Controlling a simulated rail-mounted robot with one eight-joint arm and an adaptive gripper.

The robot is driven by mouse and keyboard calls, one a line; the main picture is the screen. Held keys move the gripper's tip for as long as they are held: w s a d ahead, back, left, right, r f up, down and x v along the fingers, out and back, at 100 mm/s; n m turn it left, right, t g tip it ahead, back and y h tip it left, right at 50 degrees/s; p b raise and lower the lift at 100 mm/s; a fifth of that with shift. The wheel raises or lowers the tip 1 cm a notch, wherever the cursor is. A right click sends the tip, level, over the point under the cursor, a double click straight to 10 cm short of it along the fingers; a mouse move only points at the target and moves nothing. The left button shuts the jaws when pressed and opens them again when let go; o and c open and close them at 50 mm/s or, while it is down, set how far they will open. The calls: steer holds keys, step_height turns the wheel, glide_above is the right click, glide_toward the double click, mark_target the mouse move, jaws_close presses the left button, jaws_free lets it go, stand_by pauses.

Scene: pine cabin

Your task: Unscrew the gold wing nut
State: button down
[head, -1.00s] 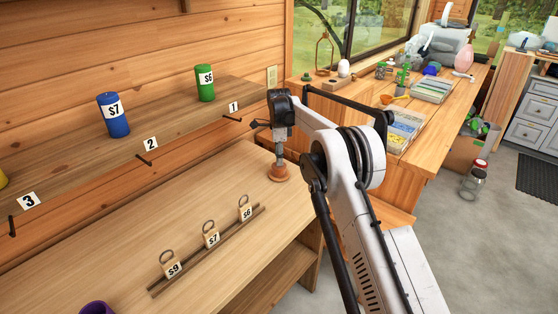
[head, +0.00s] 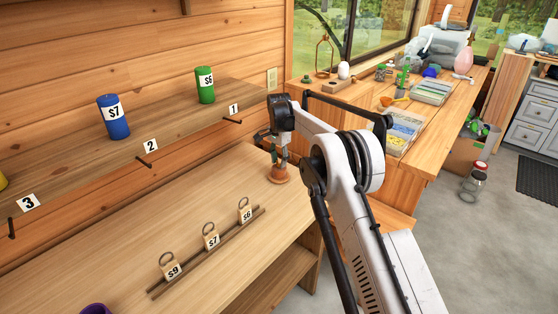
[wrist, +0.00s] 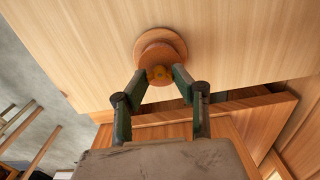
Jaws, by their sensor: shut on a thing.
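The same base (head: 279,175) stands near the right end of the workbench in the head view. My gripper (wrist: 161,82) points down at the base, with one fingertip on each side of the wing nut. It is shut on the nut, which the fingers partly cover. In the head view the gripper (head: 279,160) hides the nut.
Tags S9, S7 and S6 (head: 245,211) stand along a dark rail (head: 205,253) in front of the base. A raised shelf behind carries blue (head: 113,127) and green (head: 205,92) cylinders. Pegs (head: 232,121) stick out from its front. The bench between is clear.

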steer(key=shift+n, duration=1.1)
steer(key=shift+r+p, duration=0.65)
steer(key=shift+r, duration=1.95)
steer(key=shift+d, duration=0.1)
